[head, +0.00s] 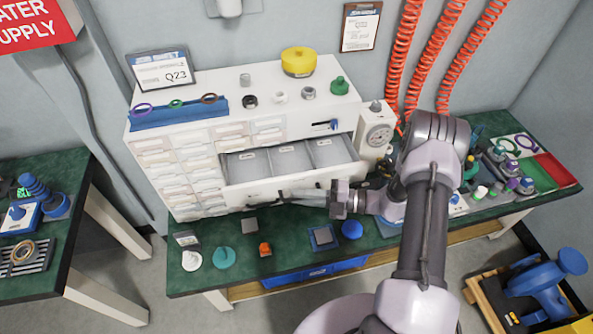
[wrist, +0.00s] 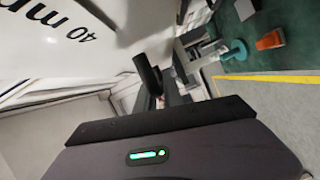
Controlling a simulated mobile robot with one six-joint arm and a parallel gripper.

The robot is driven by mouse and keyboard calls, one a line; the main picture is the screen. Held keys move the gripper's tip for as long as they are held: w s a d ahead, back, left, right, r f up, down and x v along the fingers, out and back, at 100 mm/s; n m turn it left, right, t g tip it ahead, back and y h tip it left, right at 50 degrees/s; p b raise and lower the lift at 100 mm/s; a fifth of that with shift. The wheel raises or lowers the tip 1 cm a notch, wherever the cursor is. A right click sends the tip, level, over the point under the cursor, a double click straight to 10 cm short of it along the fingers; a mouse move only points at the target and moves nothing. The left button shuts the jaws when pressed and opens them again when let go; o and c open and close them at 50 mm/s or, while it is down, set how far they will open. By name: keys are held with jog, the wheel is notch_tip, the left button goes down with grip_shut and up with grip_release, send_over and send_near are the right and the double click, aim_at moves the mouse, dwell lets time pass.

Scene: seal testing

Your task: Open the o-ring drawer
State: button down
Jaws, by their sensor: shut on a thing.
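A wide white drawer (head: 243,194) is pulled out of the white cabinet (head: 180,119). Its inside shows three compartments side by side, which look empty. My gripper (head: 287,196) is at the front of this drawer, reaching in from the right, and is shut on what appears to be its handle. The grip itself is small and partly hidden in the head view. In the wrist view, a white panel (wrist: 60,28) marked "40 mm" is close at the upper left, and a dark post (wrist: 148,75) stands at the middle near my fingers.
Small parts lie on the green bench in front, including a teal piece (head: 224,257), an orange piece (head: 265,249) and a blue round piece (head: 352,229). A dial device (head: 376,133) stands right of the cabinet.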

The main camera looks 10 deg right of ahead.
jog(key=s+p, duration=0.1)
jog(key=s, duration=0.5)
jog(key=c, duration=1.5)
grip_release()
jog(key=shift+d, duration=0.1)
jog(key=p+v, duration=0.2)
jog(key=v, duration=1.5)
jog(key=shift+s+d, duration=0.1)
